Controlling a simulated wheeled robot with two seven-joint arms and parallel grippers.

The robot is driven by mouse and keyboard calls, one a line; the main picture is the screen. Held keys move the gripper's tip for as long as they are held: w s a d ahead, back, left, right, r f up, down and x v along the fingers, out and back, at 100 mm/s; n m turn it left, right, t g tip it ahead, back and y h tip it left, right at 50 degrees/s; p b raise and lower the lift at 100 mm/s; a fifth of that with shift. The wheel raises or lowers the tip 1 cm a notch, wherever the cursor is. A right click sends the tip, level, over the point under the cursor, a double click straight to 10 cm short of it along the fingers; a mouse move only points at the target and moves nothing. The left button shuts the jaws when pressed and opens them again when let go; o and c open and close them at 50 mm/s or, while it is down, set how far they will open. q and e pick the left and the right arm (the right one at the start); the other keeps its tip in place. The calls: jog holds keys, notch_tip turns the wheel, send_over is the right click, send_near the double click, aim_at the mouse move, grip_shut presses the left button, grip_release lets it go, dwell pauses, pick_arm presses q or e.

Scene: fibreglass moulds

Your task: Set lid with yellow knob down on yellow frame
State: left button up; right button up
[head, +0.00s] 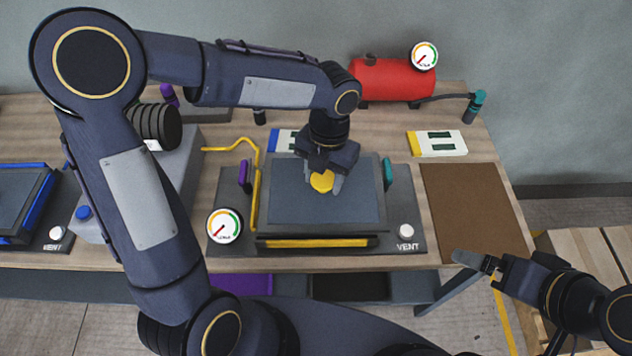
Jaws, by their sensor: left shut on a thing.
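The lid (292,207) is a flat blue-grey panel with a yellow knob (321,182) on top. My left gripper (322,178) points down from above and is shut on the knob. The lid lies level over the dark mould station. The yellow frame (312,242) shows as a yellow strip along the front, just below the lid's near edge; the lid covers the rest. I cannot tell whether the lid touches the frame. My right gripper (478,262) is off the table's front right, away from the lid; its jaw opening is unclear.
Purple (244,175) and teal (387,172) clamps flank the lid. A gauge (224,226), a VENT button (406,231) and a yellow hose (257,195) are close by. A red tank (392,80) stands behind. A brown mat (475,212) lies clear at right.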

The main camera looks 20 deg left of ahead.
aim_at(316, 186)
pick_arm(q)
jog(key=shift+w+a+f, duration=0.2)
jog(key=shift+a+f, duration=0.2)
jog(key=shift+f, duration=0.1)
jog(key=f, duration=0.2)
jog(key=a+f, duration=0.1)
jog(key=shift+w+f, duration=0.35)
jog(key=shift+f, duration=0.4)
jog(key=o, duration=1.3)
jog(key=shift+f, duration=0.1)
